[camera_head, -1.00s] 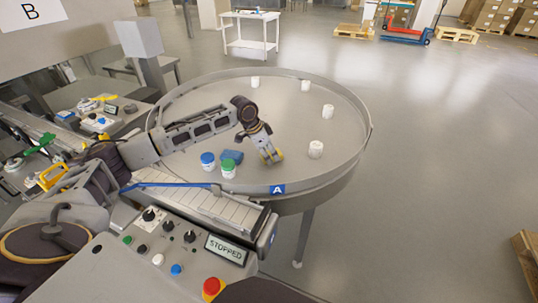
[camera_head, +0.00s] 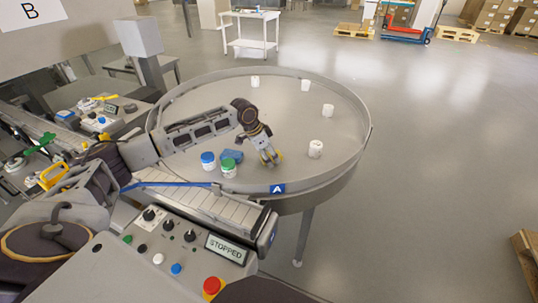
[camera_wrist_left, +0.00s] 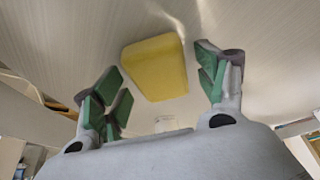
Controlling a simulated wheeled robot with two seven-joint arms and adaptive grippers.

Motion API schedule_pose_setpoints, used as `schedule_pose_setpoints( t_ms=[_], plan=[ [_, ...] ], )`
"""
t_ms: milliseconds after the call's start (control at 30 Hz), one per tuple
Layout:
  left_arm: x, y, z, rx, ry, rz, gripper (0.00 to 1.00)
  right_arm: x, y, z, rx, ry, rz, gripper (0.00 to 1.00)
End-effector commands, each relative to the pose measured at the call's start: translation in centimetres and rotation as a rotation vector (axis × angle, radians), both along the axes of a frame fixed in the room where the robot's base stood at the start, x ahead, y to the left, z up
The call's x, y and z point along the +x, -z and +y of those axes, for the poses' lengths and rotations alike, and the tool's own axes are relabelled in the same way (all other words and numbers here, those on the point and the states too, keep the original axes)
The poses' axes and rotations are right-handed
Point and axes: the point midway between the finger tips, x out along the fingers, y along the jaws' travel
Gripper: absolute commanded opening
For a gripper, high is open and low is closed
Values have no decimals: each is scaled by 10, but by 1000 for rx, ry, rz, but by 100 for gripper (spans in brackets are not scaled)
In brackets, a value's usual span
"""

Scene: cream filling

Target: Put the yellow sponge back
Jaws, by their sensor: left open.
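The yellow sponge (camera_head: 280,154) lies on the round grey table (camera_head: 300,112), near its front edge, mostly hidden behind my left gripper (camera_head: 269,160). In the left wrist view, the sponge (camera_wrist_left: 154,67) shows as a rounded yellow block between the two green-padded fingers of my left gripper (camera_wrist_left: 157,72). The fingers are spread, with a gap showing on both sides of the sponge. I cannot tell how deep it sits between them. My right gripper is not in view.
A raised rim (camera_head: 368,135) surrounds the table.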

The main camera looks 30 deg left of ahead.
Motion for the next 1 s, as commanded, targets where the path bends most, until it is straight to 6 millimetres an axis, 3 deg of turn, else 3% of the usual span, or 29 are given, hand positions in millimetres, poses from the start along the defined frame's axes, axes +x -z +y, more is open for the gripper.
schedule_pose_setpoints(
  t_ms=[367,1000],
  plan=[
    [-4,-16,4,0,0,-1,73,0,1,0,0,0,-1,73],
    [-30,-97,27,0,0,0,73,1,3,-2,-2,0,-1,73]
  ],
)
